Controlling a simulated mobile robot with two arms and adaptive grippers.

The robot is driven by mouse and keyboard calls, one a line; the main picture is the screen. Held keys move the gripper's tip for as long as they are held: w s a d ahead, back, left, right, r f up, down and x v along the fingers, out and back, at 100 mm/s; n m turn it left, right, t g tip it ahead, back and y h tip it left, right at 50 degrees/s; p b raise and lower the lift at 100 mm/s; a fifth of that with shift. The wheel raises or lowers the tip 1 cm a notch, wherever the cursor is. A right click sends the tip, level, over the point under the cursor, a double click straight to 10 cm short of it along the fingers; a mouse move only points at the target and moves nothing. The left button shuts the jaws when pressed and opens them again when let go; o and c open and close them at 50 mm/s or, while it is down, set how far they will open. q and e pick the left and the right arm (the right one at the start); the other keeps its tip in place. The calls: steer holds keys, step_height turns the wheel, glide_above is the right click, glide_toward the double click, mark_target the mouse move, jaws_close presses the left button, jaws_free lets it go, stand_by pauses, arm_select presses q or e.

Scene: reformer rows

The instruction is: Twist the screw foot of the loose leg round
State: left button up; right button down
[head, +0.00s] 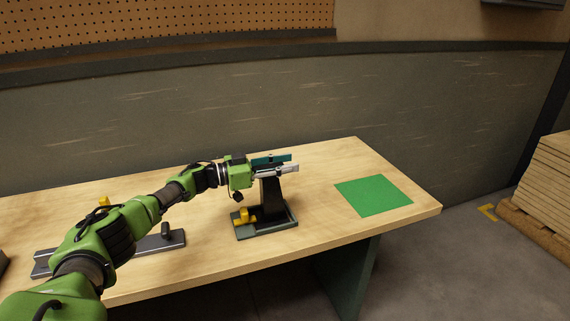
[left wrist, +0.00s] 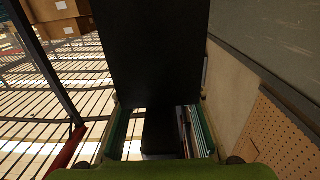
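A dark upright post (head: 270,193), which looks like the loose leg, stands on a dark base plate (head: 275,228) on the table. My left gripper (head: 276,163) lies level at the top of the post, its two fingers apart. In the left wrist view, a large black body (left wrist: 150,50) fills the middle in front of the fingers. A narrower black part (left wrist: 160,135) sits between the fingers (left wrist: 158,130), with a bright gap beside the left-hand finger. I cannot make out the screw foot clearly. My right gripper is not in view.
A yellow part (head: 245,216) sits on the base plate. A grey rail (head: 150,247) with a dark upright peg (head: 166,231) lies to its left, near my arm. A green mat (head: 373,195) lies flat on the right. The wooden table (head: 325,235) is clear between; a wall (head: 420,100) stands behind.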

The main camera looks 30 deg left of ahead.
mark_target(253, 169)
arm_select(q)
steer(key=shift+a, duration=0.1)
steer(key=v, duration=1.1)
steer(key=shift+s+a, duration=0.25)
steer(key=shift+s, duration=0.1)
